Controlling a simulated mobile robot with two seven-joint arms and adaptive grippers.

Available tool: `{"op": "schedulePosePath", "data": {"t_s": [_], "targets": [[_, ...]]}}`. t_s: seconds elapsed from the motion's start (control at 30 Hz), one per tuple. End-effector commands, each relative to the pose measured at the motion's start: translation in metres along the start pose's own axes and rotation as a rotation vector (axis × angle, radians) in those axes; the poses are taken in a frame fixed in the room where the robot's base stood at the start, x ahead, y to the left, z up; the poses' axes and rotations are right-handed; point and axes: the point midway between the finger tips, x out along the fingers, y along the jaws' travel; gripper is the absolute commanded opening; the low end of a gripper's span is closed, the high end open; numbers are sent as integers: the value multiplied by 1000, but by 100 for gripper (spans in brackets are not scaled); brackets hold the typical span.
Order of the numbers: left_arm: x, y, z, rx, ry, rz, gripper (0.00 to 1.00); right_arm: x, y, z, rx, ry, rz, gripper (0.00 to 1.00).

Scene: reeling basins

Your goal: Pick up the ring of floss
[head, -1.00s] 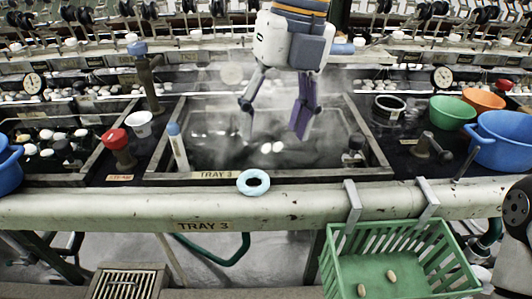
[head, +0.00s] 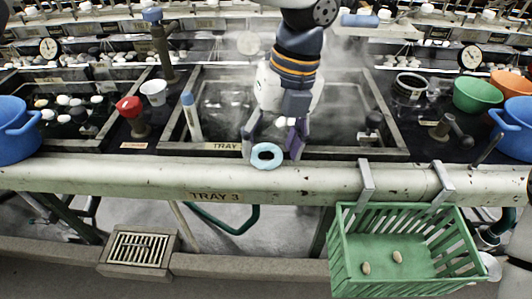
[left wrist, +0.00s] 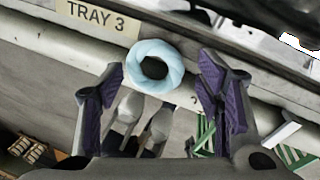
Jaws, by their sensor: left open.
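The ring of floss (head: 267,156) is a pale blue, twisted ring. It lies on the rounded front edge of the basin, just below the TRAY 3 plate. My left gripper (head: 272,144) is open, with its fingers close to the ring, one on each side in the head view. In the left wrist view the ring (left wrist: 154,66) shows whole, between and a little beyond the two purple-padded fingertips (left wrist: 160,82). Whether a finger touches the ring I cannot tell. My right gripper is not in view.
A green basket (head: 345,247) with cocoons hangs from the front pipe on two metal hooks (head: 367,182). The steaming basin (head: 225,92) lies behind the ring. A red-topped valve (head: 130,107), a white cup (head: 154,92) and a blue-capped stick (head: 191,115) stand to the left.

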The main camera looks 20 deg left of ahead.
Motion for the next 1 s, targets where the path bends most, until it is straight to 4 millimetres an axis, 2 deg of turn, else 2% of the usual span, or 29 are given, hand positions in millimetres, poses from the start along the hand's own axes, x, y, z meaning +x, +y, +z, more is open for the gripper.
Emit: {"op": "schedulePosePath", "data": {"t_s": [0.07, 0.1, 0.2, 0.43, 0.53, 0.87, 1.0], "targets": [[0, 0, 0, 0, 0, 0, 57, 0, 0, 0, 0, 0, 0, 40], [0, 0, 0, 0, 0, 0, 48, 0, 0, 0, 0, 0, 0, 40], [-1, 0, 0, 0, 0, 0, 30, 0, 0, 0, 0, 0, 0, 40], [0, 0, 0, 0, 1, 2, 18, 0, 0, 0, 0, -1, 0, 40], [0, 0, 0, 1, 1, 2, 5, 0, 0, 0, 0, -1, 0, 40], [-1, 0, 0, 0, 0, 0, 4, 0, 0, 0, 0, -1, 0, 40], [-9, 1, 1, 0, -2, -2, 4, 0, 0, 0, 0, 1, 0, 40]]}}
